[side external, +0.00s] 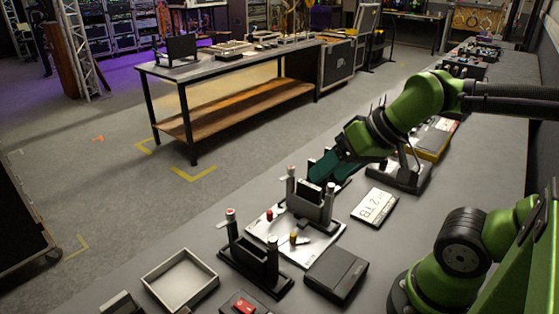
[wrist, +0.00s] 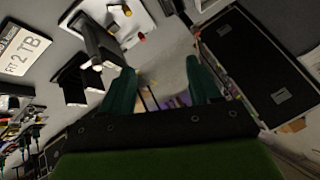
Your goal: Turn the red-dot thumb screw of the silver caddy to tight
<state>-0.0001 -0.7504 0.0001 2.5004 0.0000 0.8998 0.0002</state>
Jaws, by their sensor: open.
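The plate (wrist: 143,27) also shows at the top of the wrist view, with a red spot (wrist: 127,11) and a yellow knob (wrist: 114,37). I cannot tell how tight the red one is. My gripper (side external: 322,168) is open and empty, above and behind the holder; its teal fingers (wrist: 162,84) are apart.
A dark holder with a red-topped post (side external: 230,215) stands left of the plate. A white tray (side external: 180,278), a black box (side external: 336,274) and a "2 TB" card (side external: 375,206) lie nearby. A stand (side external: 400,177) is below my arm.

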